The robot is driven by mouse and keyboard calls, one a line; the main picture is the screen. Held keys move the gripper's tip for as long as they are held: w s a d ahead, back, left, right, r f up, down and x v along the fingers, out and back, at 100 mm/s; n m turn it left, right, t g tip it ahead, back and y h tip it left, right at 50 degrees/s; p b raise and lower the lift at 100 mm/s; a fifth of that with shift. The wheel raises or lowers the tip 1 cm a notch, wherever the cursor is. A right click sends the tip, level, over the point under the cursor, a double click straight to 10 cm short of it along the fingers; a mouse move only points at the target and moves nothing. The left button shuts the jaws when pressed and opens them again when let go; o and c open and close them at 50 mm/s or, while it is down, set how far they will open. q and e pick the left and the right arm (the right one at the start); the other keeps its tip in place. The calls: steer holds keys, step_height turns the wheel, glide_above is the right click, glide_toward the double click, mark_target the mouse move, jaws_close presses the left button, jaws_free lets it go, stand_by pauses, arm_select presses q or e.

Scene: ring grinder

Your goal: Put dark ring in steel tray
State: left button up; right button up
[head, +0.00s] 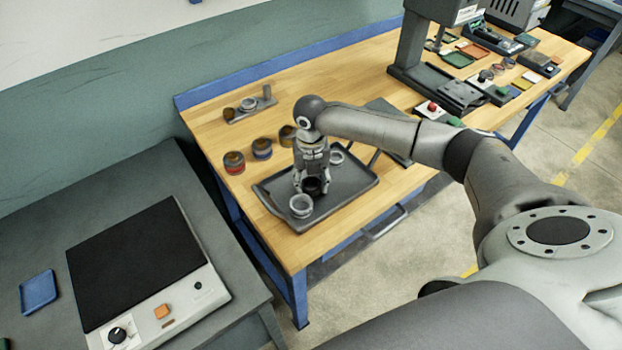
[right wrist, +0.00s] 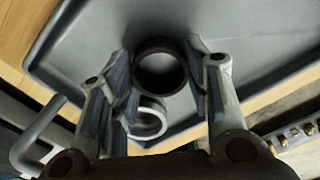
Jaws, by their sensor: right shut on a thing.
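The steel tray (head: 352,183) is a dark grey tray with a raised rim on the wooden workbench; it also fills much of the right wrist view (right wrist: 260,30). My right gripper (head: 312,190) points down over the tray and is shut on the dark ring (head: 313,186). In the right wrist view the dark ring (right wrist: 161,70) sits between the fingers. Whether it touches the tray floor I cannot tell. One light metal ring (head: 301,206) lies in the tray in front of the gripper, another (head: 338,157) behind it. My left gripper is not in view.
A grey machine stand (head: 410,50) and several small items occupy the bench's right. A grey table with a black-topped device (head: 140,255) stands at left.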

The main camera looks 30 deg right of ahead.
steer(key=shift+f, duration=0.2)
steer(key=o, duration=1.1)
steer(key=shift+r, duration=0.15)
steer(key=shift+r+b, duration=1.35)
steer(key=shift+r, duration=4.75)
